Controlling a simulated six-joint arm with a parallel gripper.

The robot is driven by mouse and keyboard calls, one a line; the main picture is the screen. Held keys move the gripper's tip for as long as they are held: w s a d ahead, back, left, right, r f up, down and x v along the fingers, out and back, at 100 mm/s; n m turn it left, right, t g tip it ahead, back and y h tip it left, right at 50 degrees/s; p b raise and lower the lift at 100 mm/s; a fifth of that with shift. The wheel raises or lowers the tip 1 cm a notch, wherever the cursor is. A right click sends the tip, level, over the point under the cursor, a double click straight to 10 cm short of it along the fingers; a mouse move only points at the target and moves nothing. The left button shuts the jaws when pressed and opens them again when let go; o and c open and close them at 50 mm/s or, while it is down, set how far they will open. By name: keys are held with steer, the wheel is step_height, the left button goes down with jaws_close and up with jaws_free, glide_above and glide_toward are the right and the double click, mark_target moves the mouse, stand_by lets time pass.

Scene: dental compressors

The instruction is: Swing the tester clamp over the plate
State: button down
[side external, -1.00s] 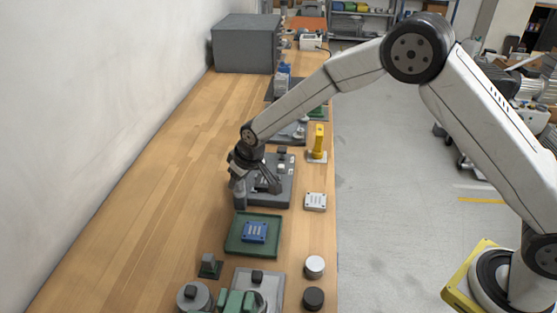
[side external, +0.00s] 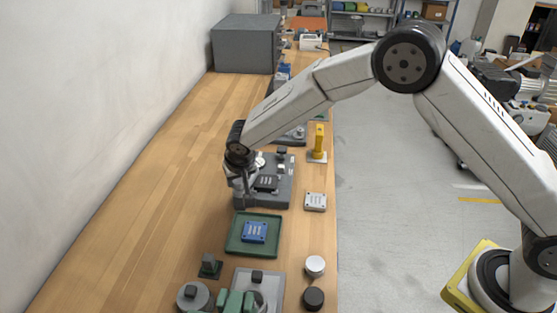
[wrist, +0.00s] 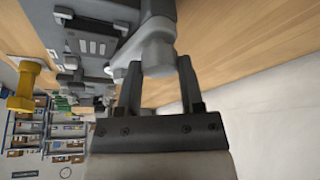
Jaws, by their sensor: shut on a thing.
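The grey tester (side external: 282,190) stands on the bench with a dark plate (side external: 266,183) on its top. In the wrist view, the plate (wrist: 92,46) shows light marks and lies left of the clamp. My gripper (side external: 240,192) is at the tester's left edge in the side view. In the wrist view, its two dark fingers (wrist: 158,75) are shut on the rounded grey end of the tester clamp (wrist: 157,52). The clamp sits beside the plate, not over it. In the side view, my wrist hides most of the clamp.
A green tray (side external: 238,247) with a blue block (side external: 254,232) lies nearer the camera. A white block (side external: 315,201) and a yellow upright handle (side external: 319,140) stand right of the tester. The bench left of the tester is clear.

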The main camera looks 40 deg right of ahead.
steer(key=m+h, duration=0.1)
steer(key=m, duration=0.2)
steer(key=m+g+h, duration=0.1)
steer(key=m, duration=0.2)
steer(key=shift+a, duration=0.1)
steer(key=shift+m, duration=0.3)
stand_by(0.3)
steer(key=shift+c, duration=1.1)
jaws_free()
steer(key=v, duration=0.7)
steer(key=shift+r, duration=0.4)
